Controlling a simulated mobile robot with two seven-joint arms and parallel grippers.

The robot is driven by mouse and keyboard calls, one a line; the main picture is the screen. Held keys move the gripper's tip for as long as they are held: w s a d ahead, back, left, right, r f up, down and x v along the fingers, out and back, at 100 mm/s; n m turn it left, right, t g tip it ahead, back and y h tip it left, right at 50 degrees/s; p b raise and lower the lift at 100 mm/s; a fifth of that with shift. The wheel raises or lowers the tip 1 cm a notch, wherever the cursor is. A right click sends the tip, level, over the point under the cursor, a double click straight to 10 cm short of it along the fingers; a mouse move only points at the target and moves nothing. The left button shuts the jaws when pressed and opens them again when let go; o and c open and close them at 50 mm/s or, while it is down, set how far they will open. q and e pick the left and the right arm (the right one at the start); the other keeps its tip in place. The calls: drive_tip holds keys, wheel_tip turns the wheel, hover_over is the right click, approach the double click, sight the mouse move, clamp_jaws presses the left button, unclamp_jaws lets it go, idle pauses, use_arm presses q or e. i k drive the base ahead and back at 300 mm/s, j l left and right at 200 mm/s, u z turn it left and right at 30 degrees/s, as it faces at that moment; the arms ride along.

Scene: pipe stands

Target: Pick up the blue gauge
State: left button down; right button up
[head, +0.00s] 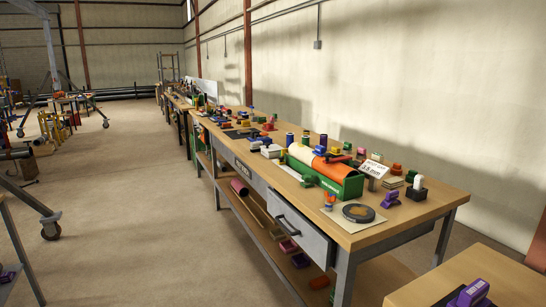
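Neither of my grippers is in view. No thing here can be made out for certain as the blue gauge. Several small blue things stand on the long workbench (405,218), among them a dark blue upright cylinder (290,139) and a blue piece (320,150) near the green tray. They are too small to tell what they are. A dark round disc (358,212) lies flat near the front end of the bench. A purple object (390,199) stands beside it, and another purple object (470,293) is on a nearer table.
A green tray (345,187) with white and orange cylinders sits on the bench. A grey drawer (302,232) and a lower shelf (256,223) are below. The nearer table (415,293) fills the bottom right. Wheeled stands (50,230) are at left. The floor between is clear.

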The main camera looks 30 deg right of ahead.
sight(320, 150)
drive_tip(key=i+z, duration=0.15)
drive_tip(key=i, duration=0.55)
drive_tip(key=i+j+z, duration=0.15)
drive_tip(key=i, duration=0.5)
